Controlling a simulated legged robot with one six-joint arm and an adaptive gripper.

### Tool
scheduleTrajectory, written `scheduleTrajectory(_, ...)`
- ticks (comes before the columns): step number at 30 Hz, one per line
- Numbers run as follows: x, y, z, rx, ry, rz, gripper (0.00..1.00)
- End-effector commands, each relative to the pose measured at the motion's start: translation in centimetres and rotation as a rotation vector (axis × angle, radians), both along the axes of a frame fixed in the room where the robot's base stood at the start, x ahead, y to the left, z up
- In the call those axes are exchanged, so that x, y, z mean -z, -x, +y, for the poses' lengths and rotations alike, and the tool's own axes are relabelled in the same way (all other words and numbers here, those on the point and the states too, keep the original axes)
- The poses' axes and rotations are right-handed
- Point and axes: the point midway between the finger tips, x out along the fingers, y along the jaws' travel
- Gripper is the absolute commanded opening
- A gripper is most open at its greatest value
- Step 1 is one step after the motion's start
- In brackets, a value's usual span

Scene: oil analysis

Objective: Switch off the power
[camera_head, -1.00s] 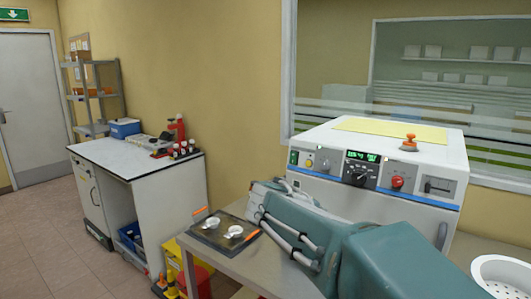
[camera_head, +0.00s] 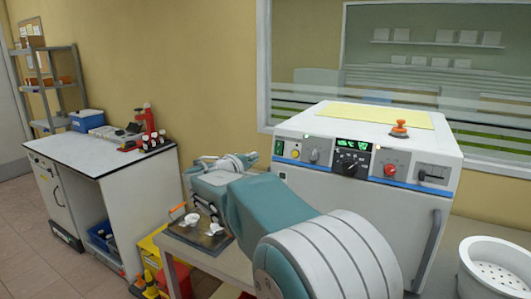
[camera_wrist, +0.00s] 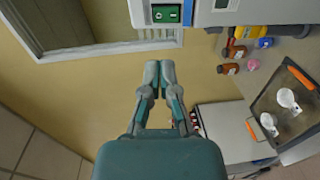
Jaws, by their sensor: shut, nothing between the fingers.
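The white oil analysis machine (camera_head: 400,201) stands on the bench with its display (camera_head: 352,145) lit green. A green power switch (camera_head: 279,148) sits at the left end of its front panel. The switch also shows at the top of the wrist view (camera_wrist: 166,13), with white markings. My gripper (camera_head: 252,158) is shut and empty, just left of the panel in the head view. In the wrist view its fingertips (camera_wrist: 159,67) lie below the switch, apart from it in the picture. The depth gap between them is hard to tell.
The panel also has a black dial (camera_head: 349,163), a red knob (camera_head: 390,170) and an orange knob on top (camera_head: 399,128). A dark tray (camera_head: 201,236) with small white dishes lies on the bench. Brown bottles (camera_wrist: 236,51) show in the wrist view. A white perforated basket (camera_head: 494,270) stands right.

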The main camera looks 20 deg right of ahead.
Motion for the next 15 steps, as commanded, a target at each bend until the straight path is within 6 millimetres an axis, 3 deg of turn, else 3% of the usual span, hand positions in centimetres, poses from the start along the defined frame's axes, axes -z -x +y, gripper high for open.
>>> scheduleTrajectory(15,1.0,-5.7,-7.7,0.003,-0.001,0.001,0.00)
